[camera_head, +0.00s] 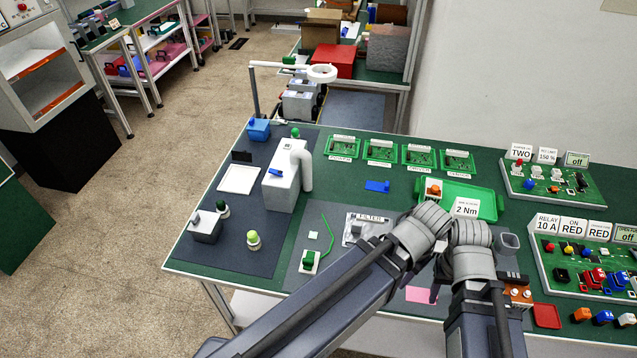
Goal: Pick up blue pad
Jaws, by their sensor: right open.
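A small flat blue piece (377,186), which looks like the blue pad, lies on the green table behind my wrists, left of the green tray. Nothing touches it. My two arms reach in from the bottom, and their grey wrists meet near the middle of the table. My right gripper (437,284) is a small dark shape below the wrists, open and apart from the blue piece. My left gripper cannot be made out; only its arm and wrist show.
A green tray (484,192) with a "2 Nm" card stands behind my wrists. A grey block with a white pipe (283,180) stands on the left mat. Circuit boards line the back, and a pink pad (421,295) and red pad (546,316) lie near the front edge.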

